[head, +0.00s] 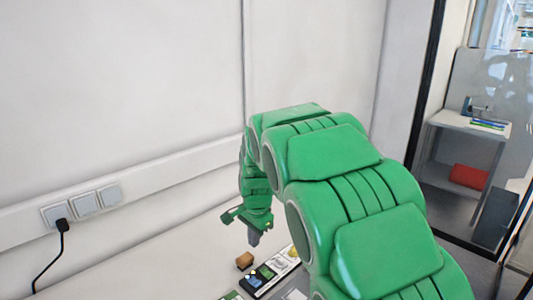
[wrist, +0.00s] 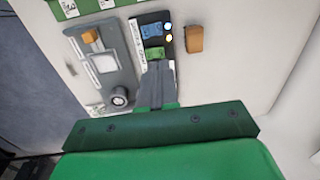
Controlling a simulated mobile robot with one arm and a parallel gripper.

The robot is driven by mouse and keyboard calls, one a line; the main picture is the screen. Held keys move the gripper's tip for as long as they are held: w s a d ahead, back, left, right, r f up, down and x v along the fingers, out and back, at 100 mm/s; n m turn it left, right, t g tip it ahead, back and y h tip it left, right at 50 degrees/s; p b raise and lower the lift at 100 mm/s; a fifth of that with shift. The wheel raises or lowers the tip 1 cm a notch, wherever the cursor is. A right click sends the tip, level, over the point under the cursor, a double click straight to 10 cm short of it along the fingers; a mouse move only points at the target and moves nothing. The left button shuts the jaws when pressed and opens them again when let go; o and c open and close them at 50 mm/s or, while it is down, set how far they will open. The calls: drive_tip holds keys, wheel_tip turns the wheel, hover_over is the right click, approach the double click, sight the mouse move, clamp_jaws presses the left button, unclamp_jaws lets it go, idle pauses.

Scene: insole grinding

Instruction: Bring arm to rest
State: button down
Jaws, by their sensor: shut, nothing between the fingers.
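My green arm arches over the white table (head: 190,260) in the head view. My gripper (head: 254,238) points down at its end, above the table and close to the wall. In the wrist view the grey fingers of my gripper (wrist: 158,72) are together with nothing between them. They overlap a dark panel with coloured buttons (wrist: 155,42) in that view; I cannot tell the height between them. The upper arm hides much of the table's right part in the head view.
A small brown block (head: 244,260) lies beside the button panel (head: 262,277). A grey device with a round knob (wrist: 119,96) lies left of the panel in the wrist view. Wall sockets (head: 84,204) hold a black plug. The table's left part is clear. A side table (head: 470,124) stands behind glass.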

drive_tip(key=s+d+r+n, duration=0.2)
drive_tip(key=s+d+r, duration=0.3)
drive_tip(key=s+d, duration=0.3)
drive_tip(key=s+d+r+n+g, duration=0.1)
drive_tip(key=s+d, duration=0.3)
drive_tip(key=s, duration=0.6)
drive_tip(key=s+d+r+n, duration=0.1)
drive_tip(key=s+d+n, duration=0.2)
drive_tip(key=s, duration=0.8)
drive_tip(key=s+d+n+g, duration=0.1)
drive_tip(key=s+d, duration=0.3)
drive_tip(key=s, duration=0.7)
drive_tip(key=shift+s+d+r+n+g+h, duration=0.15)
drive_tip(key=shift+d+r+n+g+h, duration=0.2)
drive_tip(key=shift+n, duration=0.45)
